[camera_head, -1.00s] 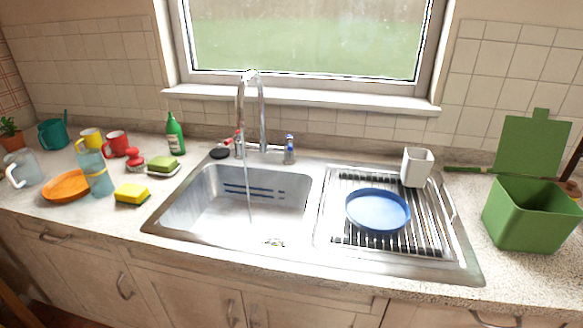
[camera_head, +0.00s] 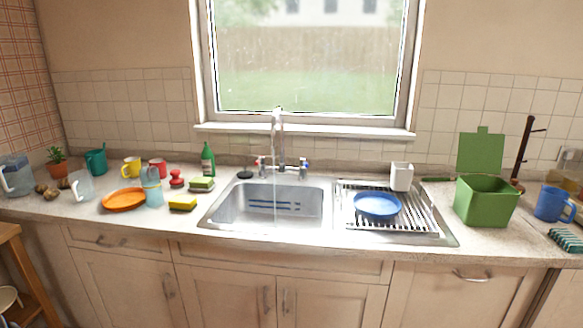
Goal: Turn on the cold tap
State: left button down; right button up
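The cold tap, with a blue marking (camera_head: 304,165), stands at the right of the faucet behind the sink. The hot tap, with a red marking (camera_head: 262,166), stands at its left. The tall chrome spout (camera_head: 279,140) rises between them. A thin stream appears to fall from the spout into the sink basin (camera_head: 265,207), though it is faint at this distance. Neither of my grippers is in view.
A blue plate (camera_head: 377,205) lies on the drainer rack, with a white cup (camera_head: 401,176) behind it. A green bin (camera_head: 485,201) stands open at right. An orange plate (camera_head: 124,199), yellow sponge (camera_head: 183,203) and green bottle (camera_head: 208,160) are at left.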

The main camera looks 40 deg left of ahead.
aim_at(302, 160)
jog(key=u, duration=0.75)
jog(key=i, duration=0.75)
jog(key=u, duration=0.5)
jog(key=i, duration=0.8)
jog(key=z, duration=0.3)
